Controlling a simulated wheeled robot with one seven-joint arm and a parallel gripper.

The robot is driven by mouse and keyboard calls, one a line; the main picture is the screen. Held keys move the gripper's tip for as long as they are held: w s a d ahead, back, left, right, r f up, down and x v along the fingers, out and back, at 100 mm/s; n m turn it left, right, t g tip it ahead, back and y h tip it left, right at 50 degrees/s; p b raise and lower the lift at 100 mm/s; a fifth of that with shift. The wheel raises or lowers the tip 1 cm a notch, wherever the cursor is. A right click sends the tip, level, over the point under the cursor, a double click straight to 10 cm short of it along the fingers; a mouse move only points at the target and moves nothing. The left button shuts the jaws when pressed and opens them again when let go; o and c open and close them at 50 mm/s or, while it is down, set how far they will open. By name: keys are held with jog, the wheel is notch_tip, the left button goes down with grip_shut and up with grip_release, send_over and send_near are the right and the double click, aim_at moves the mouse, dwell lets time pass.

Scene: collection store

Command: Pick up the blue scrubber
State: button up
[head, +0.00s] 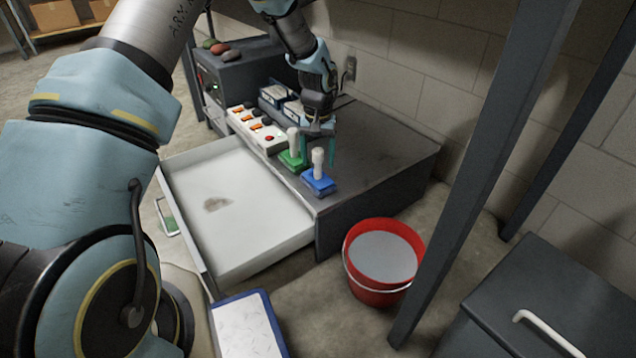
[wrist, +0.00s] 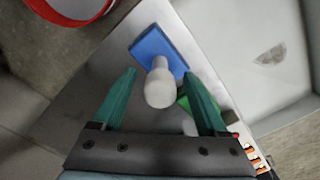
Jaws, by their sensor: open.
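The blue scrubber (head: 318,181) has a blue base and an upright white handle. It stands near the front corner of the dark cabinet top (head: 385,165). In the wrist view the blue scrubber (wrist: 158,52) shows ahead of my gripper (wrist: 165,88), with its white handle between the lines of the two green fingers. My gripper (head: 331,148) is open and empty, above the cabinet top and beside the scrubbers. A green scrubber (head: 292,157) with a white handle stands just behind the blue one. In the wrist view the right finger partly hides the green scrubber (wrist: 184,103).
A white power strip (head: 256,128) with orange switches lies behind the green scrubber. A white drawer (head: 250,237) is pulled out at the left. A red bucket (head: 380,287) stands on the floor in front. A dark upright post (head: 485,160) rises at the right.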

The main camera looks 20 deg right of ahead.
jog(key=shift+f, duration=0.45)
grip_shut()
dwell(1.1)
